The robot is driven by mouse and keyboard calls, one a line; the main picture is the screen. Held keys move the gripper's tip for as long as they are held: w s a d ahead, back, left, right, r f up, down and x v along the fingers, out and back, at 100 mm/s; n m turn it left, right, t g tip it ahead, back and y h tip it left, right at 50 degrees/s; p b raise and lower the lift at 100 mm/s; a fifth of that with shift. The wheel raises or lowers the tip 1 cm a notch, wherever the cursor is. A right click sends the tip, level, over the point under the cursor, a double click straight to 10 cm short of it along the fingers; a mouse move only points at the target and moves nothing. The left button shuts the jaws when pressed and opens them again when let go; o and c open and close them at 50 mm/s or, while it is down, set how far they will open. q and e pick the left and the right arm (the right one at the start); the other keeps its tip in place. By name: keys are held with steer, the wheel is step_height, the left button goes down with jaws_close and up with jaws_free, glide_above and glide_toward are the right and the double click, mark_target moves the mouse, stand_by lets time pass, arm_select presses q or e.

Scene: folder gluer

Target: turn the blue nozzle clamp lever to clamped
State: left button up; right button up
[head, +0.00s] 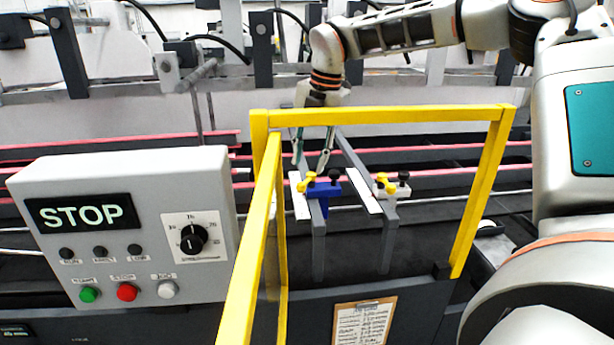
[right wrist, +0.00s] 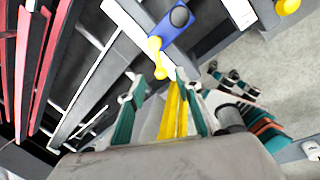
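The blue nozzle clamp (head: 323,190) sits on a dark bar behind the yellow guard frame, with a yellow lever (head: 307,183) on its left side and a black knob. In the right wrist view the blue clamp (right wrist: 176,26) is at the top, and its yellow lever (right wrist: 157,58) points down toward my fingers. My right gripper (head: 311,168) reaches down from above, just behind the clamp. In the right wrist view my right gripper (right wrist: 160,78) is open, with the lever's end near the gap between its fingertips; contact cannot be told. My left gripper is out of view.
A white clamp (head: 389,188) with a yellow lever stands on a second bar to the right. The yellow guard frame (head: 390,115) surrounds the clamps at front and right. A grey control box (head: 120,180) showing STOP is at left. A clipboard (head: 361,324) hangs in front.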

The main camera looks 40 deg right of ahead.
mark_target(305, 183)
steer(key=f, duration=0.4)
steer(key=w+f, duration=0.1)
steer(key=f, duration=0.1)
steer(key=shift+a+p, duration=0.25)
steer(key=shift+p, duration=0.1)
jaws_close()
